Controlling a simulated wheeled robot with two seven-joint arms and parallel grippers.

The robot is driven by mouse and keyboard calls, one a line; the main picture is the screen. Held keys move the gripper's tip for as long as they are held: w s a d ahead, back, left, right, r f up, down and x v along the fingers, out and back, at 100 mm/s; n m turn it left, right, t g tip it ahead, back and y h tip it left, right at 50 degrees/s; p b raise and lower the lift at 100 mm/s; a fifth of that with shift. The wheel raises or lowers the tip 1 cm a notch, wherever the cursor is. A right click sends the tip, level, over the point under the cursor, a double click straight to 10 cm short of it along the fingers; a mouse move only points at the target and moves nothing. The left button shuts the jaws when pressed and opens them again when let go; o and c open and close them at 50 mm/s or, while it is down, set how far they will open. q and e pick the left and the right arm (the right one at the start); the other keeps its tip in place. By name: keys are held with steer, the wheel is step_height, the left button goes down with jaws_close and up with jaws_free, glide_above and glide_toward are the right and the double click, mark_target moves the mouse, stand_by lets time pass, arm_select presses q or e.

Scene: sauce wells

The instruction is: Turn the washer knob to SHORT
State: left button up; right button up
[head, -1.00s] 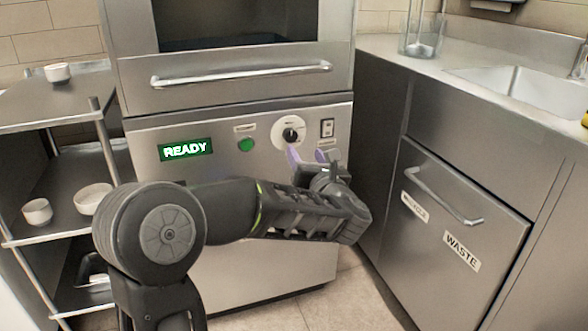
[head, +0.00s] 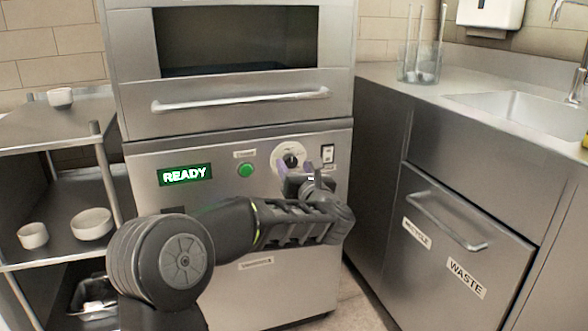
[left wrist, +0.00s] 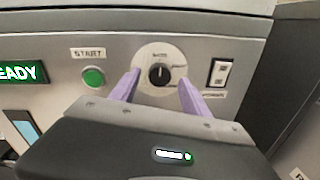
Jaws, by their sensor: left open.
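The washer (head: 225,140) is a steel machine with a lit green READY display (head: 185,174). Its black knob (head: 291,161) sits on a round white dial plate (head: 277,157); in the left wrist view the knob (left wrist: 159,74) has a pale pointer mark near the top, and the small dial labels are hard to read. My left gripper (left wrist: 160,88) is open, its two purple fingers apart on either side of the dial in that view. In the head view the left gripper (head: 294,166) is just below and in front of the knob. Contact with the knob cannot be told.
A green START button (left wrist: 93,78) is left of the dial and a switch (left wrist: 220,72) is right of it. The oven handle (head: 240,100) runs above. A shelf cart (head: 60,190) with white bowls is left; a WASTE drawer (head: 450,235) is right.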

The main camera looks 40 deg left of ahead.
arm_select(q)
steer(key=shift+w+a, duration=0.35)
steer(key=shift+a, duration=0.1)
jaws_close()
stand_by(0.3)
